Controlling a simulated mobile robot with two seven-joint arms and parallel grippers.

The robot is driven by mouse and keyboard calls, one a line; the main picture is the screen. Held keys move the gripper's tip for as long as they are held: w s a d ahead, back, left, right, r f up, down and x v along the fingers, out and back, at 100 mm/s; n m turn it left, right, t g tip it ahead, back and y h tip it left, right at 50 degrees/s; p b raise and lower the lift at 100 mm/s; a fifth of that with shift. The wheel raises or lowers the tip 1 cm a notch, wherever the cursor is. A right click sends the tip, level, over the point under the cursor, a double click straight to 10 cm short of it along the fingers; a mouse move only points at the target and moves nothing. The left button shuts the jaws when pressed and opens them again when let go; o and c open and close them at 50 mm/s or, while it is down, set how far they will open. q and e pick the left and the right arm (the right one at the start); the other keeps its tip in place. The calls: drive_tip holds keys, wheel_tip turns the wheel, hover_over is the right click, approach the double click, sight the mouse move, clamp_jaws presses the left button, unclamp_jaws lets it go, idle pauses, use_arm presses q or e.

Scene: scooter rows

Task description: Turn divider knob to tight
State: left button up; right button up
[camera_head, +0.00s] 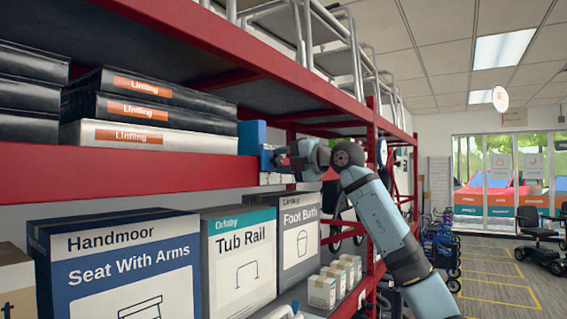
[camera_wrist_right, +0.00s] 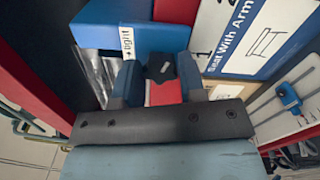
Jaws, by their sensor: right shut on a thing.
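The divider is a blue block (camera_head: 251,136) on the red shelf beam, right of the stacked black and white boxes. My right gripper (camera_head: 279,158) reaches it from the right in the head view and is at its lower front. In the right wrist view, its two blue-grey fingers (camera_wrist_right: 158,84) are shut on a dark knob (camera_wrist_right: 158,64) with a small pale mark. A white label reading "tight" (camera_wrist_right: 127,44) is beside the knob, on the blue divider (camera_wrist_right: 140,36). The fingers partly hide the knob's sides. My left gripper is not in view.
The red shelf beam (camera_head: 130,176) runs along the front. Boxes stand below it: Seat With Arms (camera_head: 120,265), Tub Rail (camera_head: 238,262), Foot Bath (camera_head: 298,235) and several small cartons (camera_head: 322,291). Metal frames (camera_head: 308,35) stand above. The aisle floor (camera_head: 495,285) at right has free room.

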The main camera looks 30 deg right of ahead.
drive_tip(key=m, duration=0.4)
drive_tip(key=shift+f+m, duration=0.1)
drive_tip(key=shift+m, duration=2)
drive_tip(key=o, duration=0.9)
drive_tip(key=shift+s, duration=0.1)
drive_tip(key=shift+s+d+f, duration=0.1)
drive_tip(key=shift+s+d, duration=0.1)
drive_tip(key=shift+s, duration=0.05)
drive_tip(key=b+v, duration=0.4)
drive_tip(key=v, duration=0.9)
